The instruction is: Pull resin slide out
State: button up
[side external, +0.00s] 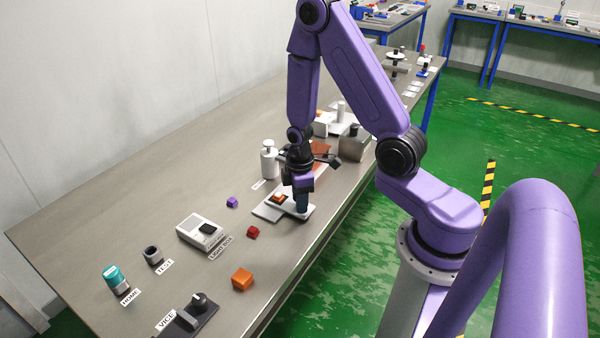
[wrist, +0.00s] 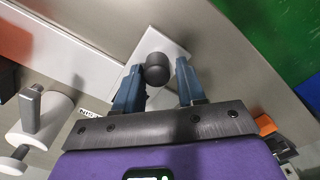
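A dark rounded knob (wrist: 157,68) stands on a white plate (wrist: 172,46) in the wrist view. I take this for the resin slide, but its label (wrist: 88,114) is only partly readable. My gripper (wrist: 160,72) is open, with one blue finger on each side of the knob. A gap shows between the knob and the right finger; contact with the left finger is unclear. In the side view, my gripper (side external: 302,208) points down over the white plate (side external: 270,212) near the table's front edge, and its fingers hide the knob.
A white bottle (side external: 269,160) stands behind, and a grey box (side external: 354,143) sits to the right. A red cube (side external: 253,232) and a light box (side external: 201,232) lie to the left. The table's front edge is close.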

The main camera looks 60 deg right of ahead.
notch_tip(320, 180, up, 17)
dwell(0.8)
jog(key=shift+a, duration=0.1)
jog(key=s+a+r+n, duration=0.1)
jog(key=s+a, duration=0.5)
jog(key=s, duration=0.3)
jog(key=s+a+r+n, duration=0.1)
jog(key=s+a+n, duration=0.1)
jog(key=s+a, duration=0.4)
jog(key=s, duration=0.4)
jog(key=shift+s+a+r+n, duration=0.15)
jog(key=shift+a+r+n, duration=0.15)
dwell(1.3)
